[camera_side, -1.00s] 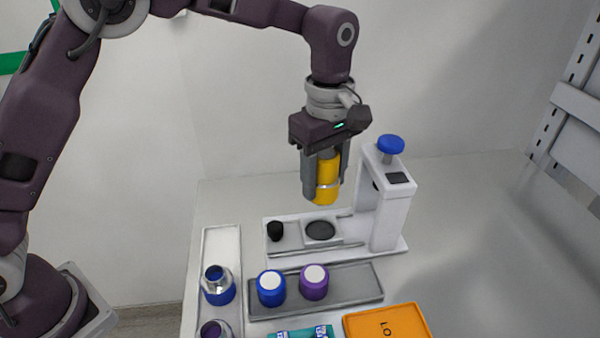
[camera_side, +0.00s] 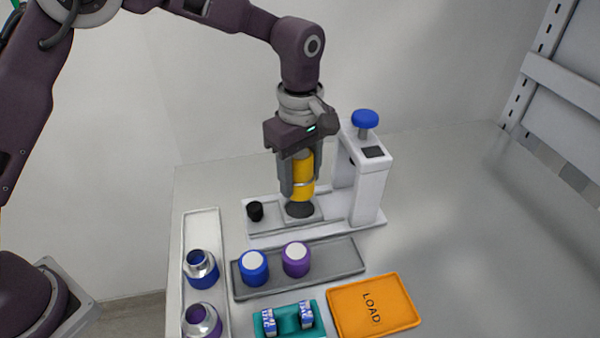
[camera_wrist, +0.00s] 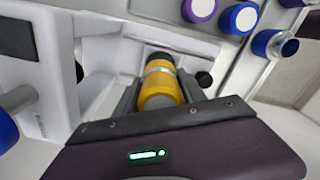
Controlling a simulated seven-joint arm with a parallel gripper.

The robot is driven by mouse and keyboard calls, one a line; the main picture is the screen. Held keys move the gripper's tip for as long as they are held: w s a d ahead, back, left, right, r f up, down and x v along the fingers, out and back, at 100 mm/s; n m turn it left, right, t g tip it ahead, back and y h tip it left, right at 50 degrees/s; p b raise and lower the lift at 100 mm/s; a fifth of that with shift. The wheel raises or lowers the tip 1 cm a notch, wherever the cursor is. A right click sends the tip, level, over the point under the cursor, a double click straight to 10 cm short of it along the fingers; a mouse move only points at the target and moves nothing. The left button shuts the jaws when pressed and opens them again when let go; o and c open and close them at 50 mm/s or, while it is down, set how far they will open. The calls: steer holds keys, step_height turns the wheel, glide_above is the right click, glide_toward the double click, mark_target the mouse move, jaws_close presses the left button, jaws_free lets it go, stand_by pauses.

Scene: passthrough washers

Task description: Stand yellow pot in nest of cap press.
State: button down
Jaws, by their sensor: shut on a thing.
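The yellow pot (camera_side: 302,180) is upright between the fingers of my gripper (camera_side: 299,188), which is shut on it. It has a pale band around it, and it also shows in the wrist view (camera_wrist: 160,88). The cap press (camera_side: 370,190) is a white frame with a blue knob on top, standing to the right of the pot. Its nest (camera_side: 300,209) is a dark round spot on the sliding plate, directly under the pot. The pot's bottom is just above the nest or at it; I cannot tell whether they touch.
A black knob (camera_side: 255,211) stands left of the nest. In front, a grey tray (camera_side: 340,262) bears a blue and a purple pot. A white tray (camera_side: 205,222) at left holds open pots. A teal holder (camera_side: 290,321) and an orange LOAD tray (camera_side: 400,312) are nearer.

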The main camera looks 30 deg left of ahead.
stand_by(0.4)
steer(key=shift+f, duration=0.95)
steer(key=shift+f, duration=0.1)
steer(key=shift+f, duration=0.5)
steer(key=shift+f, duration=0.1)
steer(key=shift+f, duration=0.6)
